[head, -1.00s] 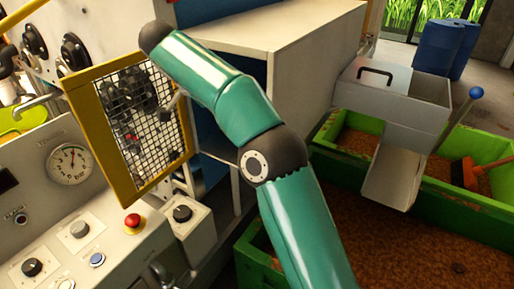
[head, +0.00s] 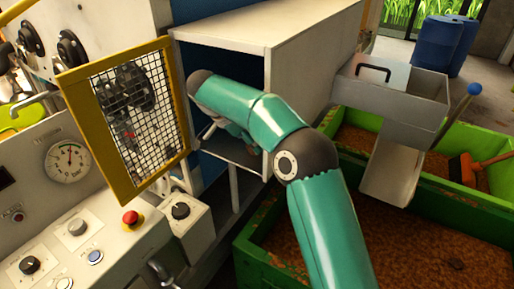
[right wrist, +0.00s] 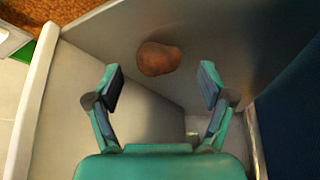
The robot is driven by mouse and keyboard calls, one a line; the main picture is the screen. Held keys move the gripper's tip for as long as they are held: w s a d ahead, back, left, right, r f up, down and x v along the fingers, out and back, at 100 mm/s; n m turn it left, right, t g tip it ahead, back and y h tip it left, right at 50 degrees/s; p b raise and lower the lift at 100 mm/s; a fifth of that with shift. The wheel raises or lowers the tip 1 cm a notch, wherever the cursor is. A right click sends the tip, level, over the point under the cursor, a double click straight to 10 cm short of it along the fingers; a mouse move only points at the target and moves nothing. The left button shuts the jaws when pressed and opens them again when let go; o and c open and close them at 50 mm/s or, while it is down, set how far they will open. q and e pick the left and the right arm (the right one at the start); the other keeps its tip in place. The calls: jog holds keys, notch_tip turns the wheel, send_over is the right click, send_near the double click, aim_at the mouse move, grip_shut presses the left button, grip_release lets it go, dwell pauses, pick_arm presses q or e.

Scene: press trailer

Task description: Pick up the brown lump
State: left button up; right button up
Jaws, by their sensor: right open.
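The brown lump (right wrist: 158,58) is a rounded, smooth brown piece lying on a grey metal surface in the right wrist view. My right gripper (right wrist: 161,78) is open and empty, with the lump just beyond and between its two fingertips, not touched by either. In the head view my right arm reaches into the open front of a pale cabinet (head: 290,45), and the lump is not visible there. Most of the right gripper is hidden behind the arm. My left gripper is in neither view.
A yellow-framed mesh guard (head: 127,183) stands left of the cabinet opening, above a control panel (head: 60,240) with a red button. A grey chute (head: 393,170) and green bins (head: 262,262) of brown granules stand at the right. Cabinet walls enclose the gripper closely.

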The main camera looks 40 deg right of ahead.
jog(key=shift+b+x, duration=0.3)
jog(key=shift+x, duration=0.55)
jog(key=shift+d+f, duration=0.2)
jog(key=shift+f, duration=0.05)
jog(key=shift+s, duration=0.1)
jog(key=shift+c, duration=0.3)
jog(key=c, duration=1.1)
jog(key=shift+c, duration=0.4)
jog(key=shift+r, duration=0.2)
